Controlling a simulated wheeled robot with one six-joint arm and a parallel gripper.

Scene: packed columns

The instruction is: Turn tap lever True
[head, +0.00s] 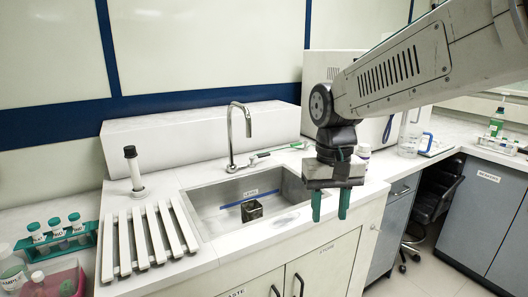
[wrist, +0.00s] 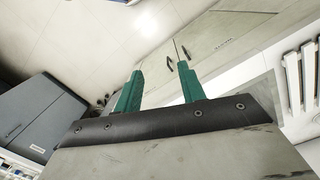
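The tap (head: 240,125) is a chrome gooseneck standing behind the sink (head: 210,200). A lever (head: 256,157) appears to stick out to the right near the tap's foot; its exact angle is hard to tell. My gripper (head: 330,216) hangs to the right of the sink, fingers pointing down, in front of and to the right of the tap in the head view. Its two green fingers are apart with nothing between them; they also show in the wrist view (wrist: 158,78). The tap does not show in the wrist view.
A white slatted rack (head: 149,240) lies left of the sink, with a black-topped post (head: 133,168) behind it. A green-ended brush-like item (head: 285,149) lies behind the sink. A white bottle (head: 363,151) stands beside my arm.

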